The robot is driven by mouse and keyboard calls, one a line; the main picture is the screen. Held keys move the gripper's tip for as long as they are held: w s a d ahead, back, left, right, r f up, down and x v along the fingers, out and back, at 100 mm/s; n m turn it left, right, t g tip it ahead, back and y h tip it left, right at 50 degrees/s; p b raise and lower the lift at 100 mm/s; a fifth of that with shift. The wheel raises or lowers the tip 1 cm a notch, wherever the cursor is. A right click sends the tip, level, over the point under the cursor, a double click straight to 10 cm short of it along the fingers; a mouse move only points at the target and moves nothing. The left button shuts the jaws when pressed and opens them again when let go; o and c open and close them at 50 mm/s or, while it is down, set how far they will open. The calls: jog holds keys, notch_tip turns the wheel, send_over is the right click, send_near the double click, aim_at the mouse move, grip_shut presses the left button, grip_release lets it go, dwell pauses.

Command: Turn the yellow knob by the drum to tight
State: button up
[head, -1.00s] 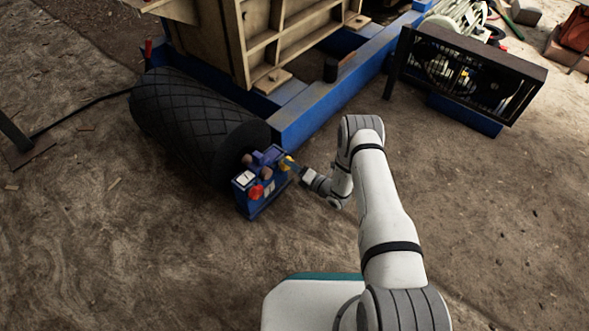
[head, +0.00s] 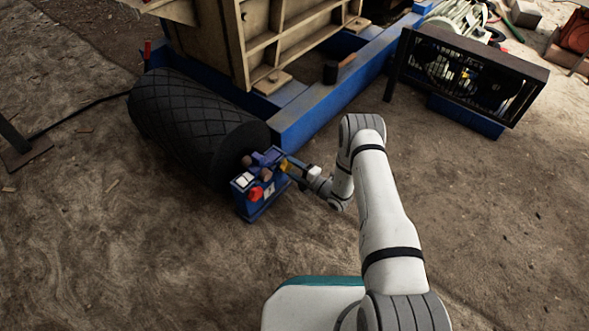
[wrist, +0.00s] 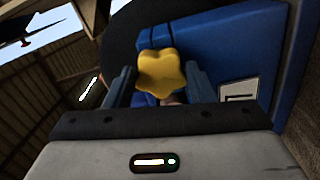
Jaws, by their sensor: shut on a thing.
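The yellow knob (wrist: 160,71) is star-shaped and fills the middle of the wrist view, in front of a blue panel. In the head view it is a small yellow spot (head: 284,165) on the right side of the blue box (head: 262,206) by the drum. The black drum (head: 190,118) has a diamond-pattern surface. My gripper (wrist: 157,78) has one finger on each side of the knob and is shut on it. In the head view my gripper (head: 294,169) reaches the knob from the right, and finger contact is too small to make out.
The box also carries a red button (head: 256,194). A pale label (wrist: 240,92) is on the blue panel in the wrist view. A blue frame beam (head: 330,105) runs behind. A caged black guard (head: 465,75) stands at the back right. The dirt floor around my arm is open.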

jog(key=shift+a, duration=0.2)
jog(key=o, duration=1)
jog(key=shift+d, duration=0.1)
jog(key=shift+d, duration=0.15)
jog(key=shift+s+d, duration=0.25)
jog(key=p+v, duration=0.3)
jog(key=v, duration=0.4)
